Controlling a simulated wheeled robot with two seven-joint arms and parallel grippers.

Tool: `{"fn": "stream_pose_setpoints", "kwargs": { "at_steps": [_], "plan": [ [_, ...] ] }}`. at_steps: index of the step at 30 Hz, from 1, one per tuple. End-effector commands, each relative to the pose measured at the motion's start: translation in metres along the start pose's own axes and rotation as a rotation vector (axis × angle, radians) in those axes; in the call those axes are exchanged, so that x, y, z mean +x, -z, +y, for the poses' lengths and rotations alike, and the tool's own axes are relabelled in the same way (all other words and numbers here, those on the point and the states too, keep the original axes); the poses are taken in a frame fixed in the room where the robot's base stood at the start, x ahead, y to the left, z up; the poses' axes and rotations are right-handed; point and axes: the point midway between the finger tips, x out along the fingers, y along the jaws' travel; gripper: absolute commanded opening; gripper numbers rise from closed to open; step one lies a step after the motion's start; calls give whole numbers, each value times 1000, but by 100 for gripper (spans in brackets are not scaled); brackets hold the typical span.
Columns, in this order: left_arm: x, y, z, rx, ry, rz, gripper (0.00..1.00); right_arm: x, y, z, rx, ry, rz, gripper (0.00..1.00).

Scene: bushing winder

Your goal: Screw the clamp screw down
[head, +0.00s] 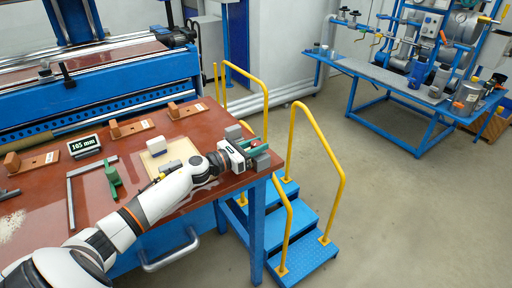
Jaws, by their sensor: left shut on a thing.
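My left arm reaches across the red-brown table from the lower left. Its gripper (246,149) is at the table's right edge, shut on a small green part (254,144), which I take to be the clamp screw. Grey blocks (260,160) sit right beside the fingers at the table corner. The gripper hides much of the green part, so its height and thread cannot be seen. My right gripper is out of view.
On the table (95,204) lie a digital display (85,146) reading 165 mm, a metal square (71,195), a green tool (112,178), a white block (156,145) and wooden pieces (129,127). Blue steps (300,240) with yellow rails stand beyond the right edge.

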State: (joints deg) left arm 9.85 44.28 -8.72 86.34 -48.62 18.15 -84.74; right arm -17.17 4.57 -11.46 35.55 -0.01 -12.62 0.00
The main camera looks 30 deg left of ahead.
Motion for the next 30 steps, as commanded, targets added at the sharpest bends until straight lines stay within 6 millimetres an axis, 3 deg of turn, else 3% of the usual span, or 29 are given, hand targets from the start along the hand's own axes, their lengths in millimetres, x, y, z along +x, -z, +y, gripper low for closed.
{"fn": "stream_pose_setpoints", "kwargs": {
  "at_steps": [5,6,9,20,30],
  "plan": [
    [0,0,0,-2,1,1,7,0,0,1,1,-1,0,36],
    [0,1,0,-2,1,1,36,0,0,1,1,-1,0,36],
    [0,1,0,-2,1,1,51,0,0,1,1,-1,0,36],
    [-6,-2,0,0,2,-1,51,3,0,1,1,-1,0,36],
    [-56,-4,0,0,1,-3,51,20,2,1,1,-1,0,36]
  ]
}}
